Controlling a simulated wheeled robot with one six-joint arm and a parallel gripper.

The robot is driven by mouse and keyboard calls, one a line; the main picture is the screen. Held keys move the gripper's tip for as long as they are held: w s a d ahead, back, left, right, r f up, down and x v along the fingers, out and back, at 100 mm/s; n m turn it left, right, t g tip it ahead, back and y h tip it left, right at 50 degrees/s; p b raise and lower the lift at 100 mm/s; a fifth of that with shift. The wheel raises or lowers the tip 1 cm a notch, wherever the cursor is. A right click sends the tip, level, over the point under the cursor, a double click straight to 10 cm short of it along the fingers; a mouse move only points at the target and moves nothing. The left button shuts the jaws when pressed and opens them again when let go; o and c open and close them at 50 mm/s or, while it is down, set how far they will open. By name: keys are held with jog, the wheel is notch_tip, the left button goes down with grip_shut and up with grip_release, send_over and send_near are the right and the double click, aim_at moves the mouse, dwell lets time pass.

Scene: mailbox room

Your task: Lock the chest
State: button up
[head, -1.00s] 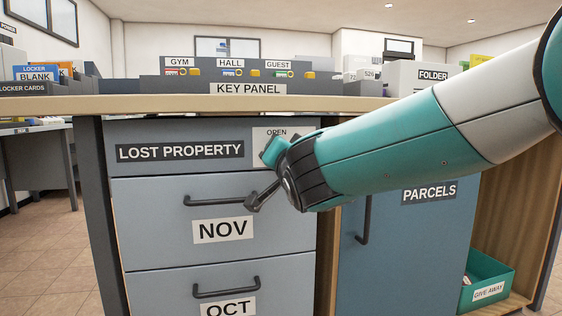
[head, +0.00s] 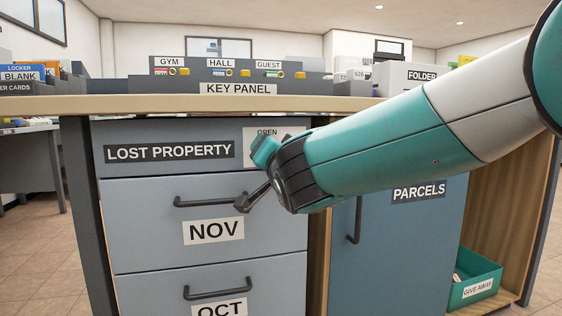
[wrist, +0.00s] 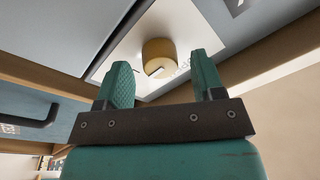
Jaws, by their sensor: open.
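The chest is the grey-blue drawer unit. Its top front is labelled LOST PROPERTY (head: 168,151) and carries a white plate (head: 262,133) reading OPEN. In the wrist view a round brass knob (wrist: 160,57) with a dark mark near its lower edge stands on the white plate (wrist: 133,52). My gripper (head: 254,177) is in front of the chest's upper right, and it hides the knob in the head view. In the wrist view my gripper (wrist: 162,70) is open, its teal fingers either side of the knob's line, the knob beyond the tips. Contact cannot be told.
Below are drawers NOV (head: 213,230) and OCT (head: 219,309) with protruding bar handles. The PARCELS door (head: 395,245) is to the right, with a teal GIVE AWAY box (head: 474,292) beside it. The worktop edge (head: 230,104) overhangs above, bearing the KEY PANEL (head: 238,89).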

jog(key=v, duration=1.7)
jog(key=shift+f, duration=0.1)
jog(key=d+f+g+h+p, duration=0.3)
jog(key=d+g+p, duration=0.4)
jog(key=d+p, duration=0.15)
jog(key=s+d+r+n+g+y+p, duration=0.1)
jog(key=s+d+r+n+g+p, duration=0.15)
jog(key=s+n+g+p, duration=0.55)
jog(key=s+d+r+n+g+y+p, duration=0.1)
jog(key=s+r+n+g+p, duration=0.2)
jog(key=s, duration=0.9)
notch_tip(320, 180, up, 36)
jog(key=p, duration=3.5)
jog(key=shift+w, duration=0.2)
jog(key=shift+d+f, duration=0.1)
jog(key=shift+d, duration=0.05)
